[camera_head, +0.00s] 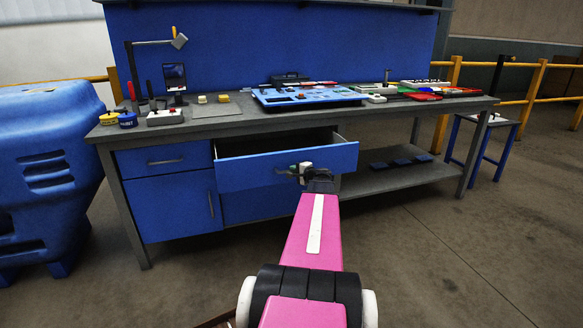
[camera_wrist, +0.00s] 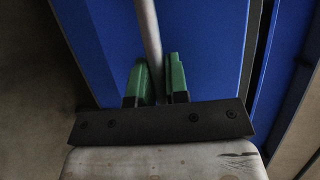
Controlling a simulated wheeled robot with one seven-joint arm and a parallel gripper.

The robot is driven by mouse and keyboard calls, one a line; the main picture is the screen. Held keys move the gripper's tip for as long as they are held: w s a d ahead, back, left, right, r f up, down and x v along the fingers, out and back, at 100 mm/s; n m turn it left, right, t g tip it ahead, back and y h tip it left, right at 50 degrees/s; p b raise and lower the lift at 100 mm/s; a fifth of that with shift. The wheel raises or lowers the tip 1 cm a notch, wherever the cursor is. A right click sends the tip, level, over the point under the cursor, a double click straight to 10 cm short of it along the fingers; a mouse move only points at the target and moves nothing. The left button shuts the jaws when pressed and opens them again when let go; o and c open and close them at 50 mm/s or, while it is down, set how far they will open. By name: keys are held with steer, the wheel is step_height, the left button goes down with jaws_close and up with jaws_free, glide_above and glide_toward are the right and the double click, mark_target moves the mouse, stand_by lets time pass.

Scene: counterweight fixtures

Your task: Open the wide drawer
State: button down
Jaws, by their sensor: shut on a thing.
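The wide drawer (camera_head: 255,170) has a blue front and is pulled well out from under the workbench, with its grey inside showing from above. My gripper (camera_head: 304,171) is at the middle of the drawer front. In the wrist view my gripper (camera_wrist: 160,82) has its two green fingers on either side of the grey bar handle (camera_wrist: 149,35), shut on it. The blue drawer front (camera_wrist: 205,40) fills the space behind the fingers. Most of the handle is hidden by my gripper in the head view.
The workbench (camera_head: 330,122) carries a blue panel (camera_head: 305,95), trays, and a lamp (camera_head: 178,40). A closed smaller drawer (camera_head: 163,160) and a cupboard door (camera_head: 172,206) are at left. A blue plastic bulk (camera_head: 45,170) stands at far left.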

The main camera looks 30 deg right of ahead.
steer(key=s+a, duration=0.1)
steer(key=s, duration=0.6)
steer(key=shift+a, duration=0.3)
steer(key=c, duration=1.1)
jaws_free()
steer(key=shift+c, duration=0.2)
steer(key=v, duration=1)
steer(key=shift+s+d, duration=0.15)
steer(key=shift+s, duration=0.2)
